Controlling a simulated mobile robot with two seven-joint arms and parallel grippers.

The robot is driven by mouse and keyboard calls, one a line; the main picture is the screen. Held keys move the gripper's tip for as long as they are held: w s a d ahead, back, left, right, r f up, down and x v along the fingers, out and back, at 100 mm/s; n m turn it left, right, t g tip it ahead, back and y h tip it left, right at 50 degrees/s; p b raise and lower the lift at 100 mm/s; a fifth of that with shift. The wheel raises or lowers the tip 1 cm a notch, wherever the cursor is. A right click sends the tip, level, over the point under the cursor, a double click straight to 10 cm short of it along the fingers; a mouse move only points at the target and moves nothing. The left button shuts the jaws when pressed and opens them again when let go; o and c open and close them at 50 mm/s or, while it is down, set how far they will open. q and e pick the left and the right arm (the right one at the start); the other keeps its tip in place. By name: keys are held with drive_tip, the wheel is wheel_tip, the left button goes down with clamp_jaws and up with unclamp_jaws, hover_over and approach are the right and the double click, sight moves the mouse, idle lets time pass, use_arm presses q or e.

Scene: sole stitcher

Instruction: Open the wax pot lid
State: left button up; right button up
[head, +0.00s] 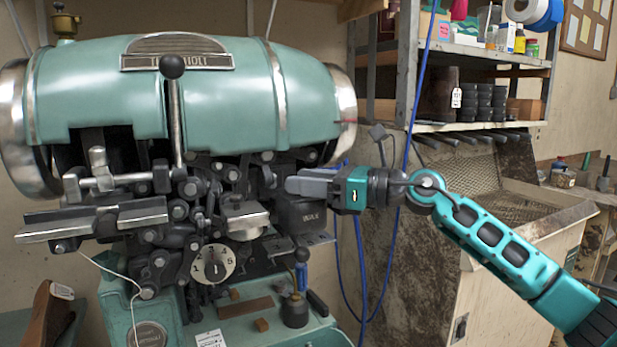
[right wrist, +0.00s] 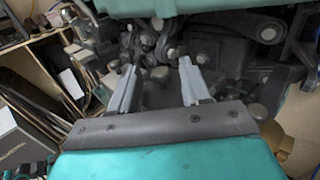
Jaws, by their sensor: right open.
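The wax pot (head: 308,215) is a dark box with pale lettering on its front, on the right side of the green stitching machine (head: 200,90). My right gripper (head: 290,184) reaches in from the right, with its grey fingers at the height of the pot's top, in front of or over it. The fingers hide much of the lid, which looks closed, though I cannot tell surely. In the right wrist view the gripper (right wrist: 157,70) is open, its two fingers apart with dark machine parts beyond. I cannot tell whether they touch the lid. My left gripper is out of view.
A lever with a black ball knob (head: 172,67) rises at the machine's front. A numbered dial (head: 213,264) sits below. Blue cables (head: 362,270) hang right of the pot. A metal shelf (head: 480,50) and a mesh-backed bin (head: 500,190) stand at the right.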

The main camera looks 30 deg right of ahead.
clamp_jaws()
idle(0.4)
